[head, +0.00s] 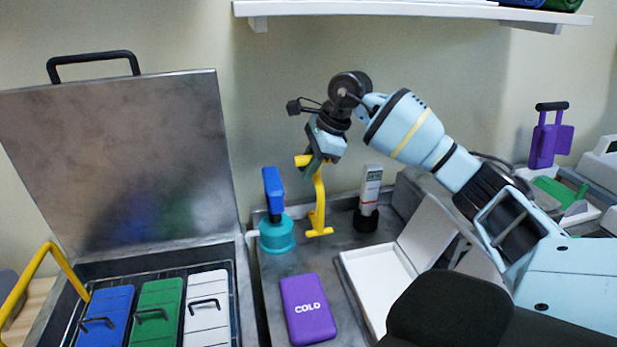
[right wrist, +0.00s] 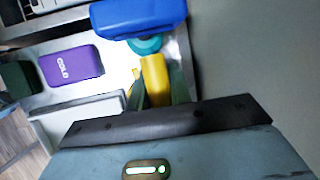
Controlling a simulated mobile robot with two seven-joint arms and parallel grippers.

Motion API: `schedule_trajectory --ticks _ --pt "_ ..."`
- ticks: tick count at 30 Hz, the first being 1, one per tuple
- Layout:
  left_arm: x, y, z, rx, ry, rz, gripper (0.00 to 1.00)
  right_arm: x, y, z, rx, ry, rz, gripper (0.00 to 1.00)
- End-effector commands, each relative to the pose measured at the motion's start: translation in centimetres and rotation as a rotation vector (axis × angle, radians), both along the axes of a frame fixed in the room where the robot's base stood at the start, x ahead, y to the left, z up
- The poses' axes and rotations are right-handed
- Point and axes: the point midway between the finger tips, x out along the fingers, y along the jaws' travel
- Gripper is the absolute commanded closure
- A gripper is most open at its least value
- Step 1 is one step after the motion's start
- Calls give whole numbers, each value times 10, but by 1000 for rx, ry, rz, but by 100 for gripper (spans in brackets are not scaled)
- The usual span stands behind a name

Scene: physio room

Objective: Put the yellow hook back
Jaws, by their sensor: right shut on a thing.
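The yellow hook (head: 318,205) hangs roughly upright below my right gripper (head: 318,160) in the head view, with a bent upper end and a flat foot at the bottom. It looks close to the grey worktop, but I cannot tell whether the foot touches it. In the right wrist view, the hook (right wrist: 156,80) sits between the two green fingertips of my right gripper (right wrist: 157,92), which is shut on it. The wrist and fingers hide part of the hook. My left gripper is not in view.
A blue-handled thing (head: 273,190) in a teal round base (head: 277,236) stands left of the hook, a grey-white device (head: 371,185) in a black base right. A purple COLD pack (head: 308,308) and white open box (head: 368,280) lie in front. A lidded tank (head: 130,160) stands left.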

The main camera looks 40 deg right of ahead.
Motion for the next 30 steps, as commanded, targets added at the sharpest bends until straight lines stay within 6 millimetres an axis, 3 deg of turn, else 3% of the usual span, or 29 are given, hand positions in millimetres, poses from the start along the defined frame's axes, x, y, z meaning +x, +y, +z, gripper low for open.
schedule_trajectory --ticks 6,14,26,27,30 --pt "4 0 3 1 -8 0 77 6 -4 0 1 0 -1 100" --pt "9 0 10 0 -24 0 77 5 -3 -34 -1 -1 1 100" --pt "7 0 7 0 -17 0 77 5 -3 -40 -1 0 1 100" --pt "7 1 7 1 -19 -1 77 5 -3 -40 -1 0 1 76" --pt "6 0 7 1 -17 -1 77 5 -3 -39 -1 0 1 63"
